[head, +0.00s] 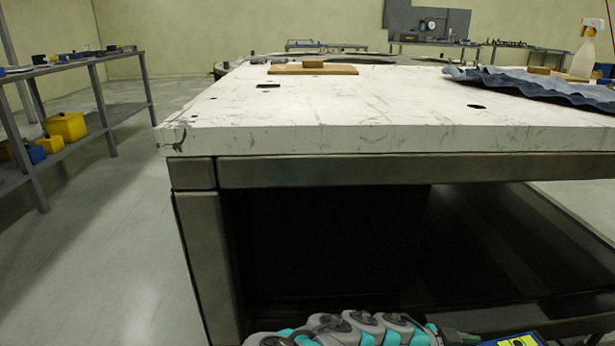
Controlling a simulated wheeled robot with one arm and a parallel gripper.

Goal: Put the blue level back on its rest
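At the bottom edge, a blue-edged thing with a yellow face (517,341) is partly cut off by the frame. It may be the blue level, but I cannot tell for sure. My grey and teal arm lies low in front of the table, and my gripper (458,337) is at its right end, close to this blue thing. The fingers are not clear, so I cannot tell whether they hold it. A flat wooden board (285,70) with a small wooden block (313,64) lies on the white tabletop. I cannot tell whether it is the rest.
The scratched white tabletop (330,110) stands above my arm, with dark holes and a clear front. A crumpled blue cloth (530,84), a wooden piece (539,70) and a spray bottle (584,50) are at right. A shelf with yellow bins (66,127) stands left across open floor.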

